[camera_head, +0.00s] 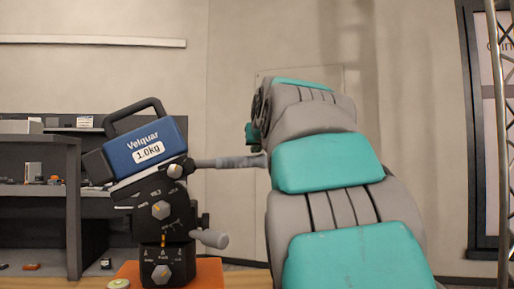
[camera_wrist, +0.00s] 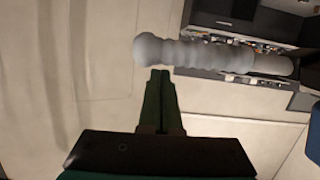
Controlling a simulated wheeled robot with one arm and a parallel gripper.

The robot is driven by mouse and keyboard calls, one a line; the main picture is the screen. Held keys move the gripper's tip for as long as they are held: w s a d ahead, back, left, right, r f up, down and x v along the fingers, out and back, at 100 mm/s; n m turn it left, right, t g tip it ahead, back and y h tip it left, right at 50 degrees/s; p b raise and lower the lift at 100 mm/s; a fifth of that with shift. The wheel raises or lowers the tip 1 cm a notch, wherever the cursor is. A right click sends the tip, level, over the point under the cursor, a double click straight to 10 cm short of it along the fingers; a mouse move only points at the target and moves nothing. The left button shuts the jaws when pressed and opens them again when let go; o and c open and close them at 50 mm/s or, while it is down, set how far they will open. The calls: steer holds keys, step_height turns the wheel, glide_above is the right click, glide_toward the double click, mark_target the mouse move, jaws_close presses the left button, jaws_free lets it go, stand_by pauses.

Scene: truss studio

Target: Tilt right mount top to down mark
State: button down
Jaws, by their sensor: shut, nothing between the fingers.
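The black mount (camera_head: 165,215) stands at the lower left in the head view. Its top carries a blue box (camera_head: 140,148) labelled Velquar 1.0kg and is tilted, right end higher. A long grey handle (camera_head: 228,162) runs right from the top towards my arm; it crosses the upper part of the wrist view (camera_wrist: 215,56). Dials with pale marks show on the mount, too small to read surely. My gripper (camera_wrist: 160,72) is shut and empty, its fingertips just below the handle's knobbed end in the wrist view; contact is unclear. My arm mostly hides it in the head view.
A shorter grey handle (camera_head: 210,238) sticks out lower on the mount. The mount stands on an orange surface (camera_head: 210,272) with a small round pale object (camera_head: 118,284). A dark shelf unit (camera_head: 40,160) stands behind at left, a metal truss (camera_head: 503,150) at far right.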

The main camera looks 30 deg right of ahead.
steer(key=shift+s+d+f+m+b, duration=0.1)
steer(key=shift+d+f+m+b, duration=0.15)
steer(key=shift+f, duration=0.2)
steer(key=shift+s+d+f+m+b, duration=0.15)
steer(key=shift+d+f, duration=0.1)
steer(key=shift+f, duration=0.2)
steer(key=shift+w, duration=0.1)
steer(key=shift+r, duration=0.1)
steer(key=s+a+r+p, duration=0.1)
steer(key=s+a+r, duration=0.1)
steer(key=s+r, duration=0.4)
steer(key=v, duration=0.3)
steer(key=shift+s+d+f, duration=0.15)
steer(key=shift+s+f, duration=0.05)
steer(key=shift+s, duration=0.15)
